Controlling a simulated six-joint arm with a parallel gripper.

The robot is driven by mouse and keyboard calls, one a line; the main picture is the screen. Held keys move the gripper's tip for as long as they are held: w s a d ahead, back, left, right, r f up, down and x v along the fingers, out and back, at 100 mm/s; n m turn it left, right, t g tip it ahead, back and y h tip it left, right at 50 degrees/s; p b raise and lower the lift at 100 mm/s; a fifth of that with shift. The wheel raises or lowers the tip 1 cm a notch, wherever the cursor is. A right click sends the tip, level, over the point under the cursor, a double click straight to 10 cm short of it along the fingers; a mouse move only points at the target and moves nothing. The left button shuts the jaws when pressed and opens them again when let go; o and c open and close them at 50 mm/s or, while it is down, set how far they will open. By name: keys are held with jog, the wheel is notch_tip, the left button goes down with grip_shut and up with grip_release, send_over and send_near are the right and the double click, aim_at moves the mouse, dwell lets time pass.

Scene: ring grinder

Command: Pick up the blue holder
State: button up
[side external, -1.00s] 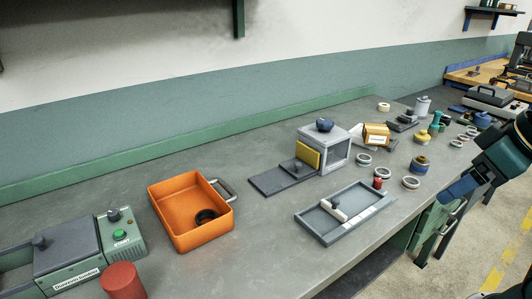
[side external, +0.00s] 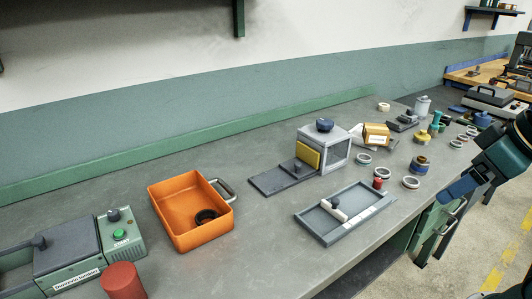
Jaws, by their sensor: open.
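Several blue pieces are in view, and I cannot tell for sure which one is the blue holder. A small dark-blue round piece (side external: 324,125) sits on top of the grey box with clear sides. A larger blue piece (side external: 482,119) stands farther back at the right. My gripper (side external: 450,194) is at the right, by the bench's front edge, with its blue fingers pointing down and left. It is open, holds nothing visible, and is apart from all these pieces.
An orange bin (side external: 173,222) with a dark ring inside stands left of centre. A grey tray (side external: 315,230) lies near the front edge. A green machine (side external: 130,240) and a red cylinder (side external: 122,281) are at the left. Rings (side external: 411,183) crowd the right. Bench between bin and tray is clear.

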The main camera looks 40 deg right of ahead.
jog(key=w+d+r+m+g, duration=0.1)
jog(key=w+d+r+m, duration=0.35)
jog(key=w, duration=0.45)
jog(key=m+g, duration=0.5)
jog(key=m, duration=1.1)
send_over(421, 157)
notch_tip(421, 157, down, 14)
jog(key=shift+r, duration=0.2)
jog(key=shift+f, duration=0.1)
jog(key=shift+f, duration=4.2)
